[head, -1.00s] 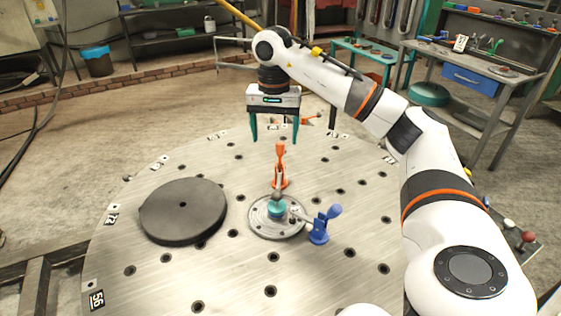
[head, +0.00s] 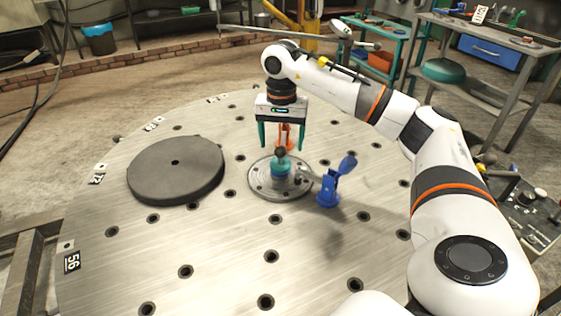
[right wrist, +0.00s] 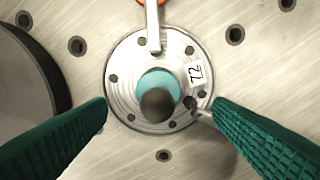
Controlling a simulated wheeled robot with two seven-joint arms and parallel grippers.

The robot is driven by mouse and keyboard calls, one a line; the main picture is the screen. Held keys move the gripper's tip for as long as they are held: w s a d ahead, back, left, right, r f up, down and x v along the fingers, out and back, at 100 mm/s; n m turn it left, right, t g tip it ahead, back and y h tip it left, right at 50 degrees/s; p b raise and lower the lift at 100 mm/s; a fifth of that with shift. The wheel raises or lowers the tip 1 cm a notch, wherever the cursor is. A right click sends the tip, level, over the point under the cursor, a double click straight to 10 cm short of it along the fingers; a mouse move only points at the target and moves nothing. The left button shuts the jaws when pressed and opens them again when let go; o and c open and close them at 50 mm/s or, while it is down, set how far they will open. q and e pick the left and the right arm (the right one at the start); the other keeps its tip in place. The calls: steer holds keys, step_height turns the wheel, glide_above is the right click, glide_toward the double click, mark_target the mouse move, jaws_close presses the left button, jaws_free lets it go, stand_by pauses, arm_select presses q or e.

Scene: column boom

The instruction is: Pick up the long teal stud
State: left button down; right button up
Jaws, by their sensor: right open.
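The teal stud (head: 281,169) stands upright at the middle of a round metal flange (head: 262,187), with a dark rounded top. In the right wrist view the stud (right wrist: 166,82) shows from above, its dark top covering part of the teal. My right gripper (head: 281,147) points down, open and empty, just above the stud. In the right wrist view its green fingers (right wrist: 160,104) lie either side of the stud, apart from it. My left gripper is out of view.
A blue clamp (head: 328,190) stands at the flange's right, close to one finger in the right wrist view. An orange clamp (head: 285,134) stands behind, partly hidden by my gripper. A dark disc (head: 175,170) lies left on the holed metal table (head: 220,250). The front of the table is clear.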

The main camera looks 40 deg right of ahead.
mark_target(281, 159)
steer(key=shift+a+f+b, duration=0.15)
steer(key=shift+f+b, duration=0.25)
steer(key=shift+f, duration=2.8)
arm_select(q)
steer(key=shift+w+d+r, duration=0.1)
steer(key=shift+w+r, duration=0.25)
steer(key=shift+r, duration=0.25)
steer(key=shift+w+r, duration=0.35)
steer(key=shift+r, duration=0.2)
arm_select(e)
steer(key=shift+c, duration=0.5)
steer(key=shift+r, duration=0.1)
steer(key=c, duration=1.1)
steer(key=shift+r, duration=0.1)
